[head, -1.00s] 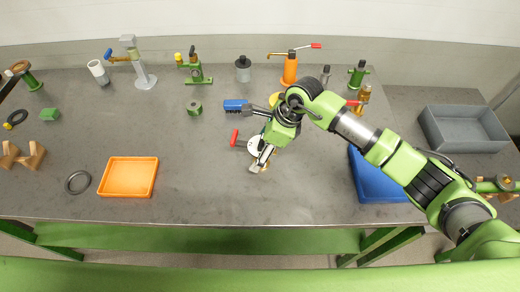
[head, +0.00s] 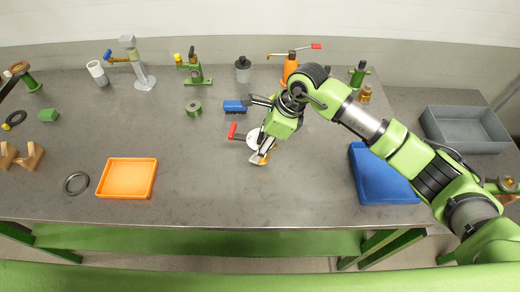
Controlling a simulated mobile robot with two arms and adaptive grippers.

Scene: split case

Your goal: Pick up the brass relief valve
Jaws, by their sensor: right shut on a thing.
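My right gripper (head: 261,158) points down at the middle of the bench, beside a white round part with a red lever (head: 232,131). It is shut on a small brass-coloured piece, which I take to be the brass relief valve (head: 263,162). The fingers and wrist hide most of it, and I cannot tell whether it still touches the bench. Another small brass-coloured item (head: 365,93) stands at the back right, close behind my right arm. My left gripper is not in view.
An orange tray (head: 127,192) lies at the front left, a blue tray (head: 395,198) at the right under my arm. A grey bin (head: 463,148) stands far right. The front middle is clear.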

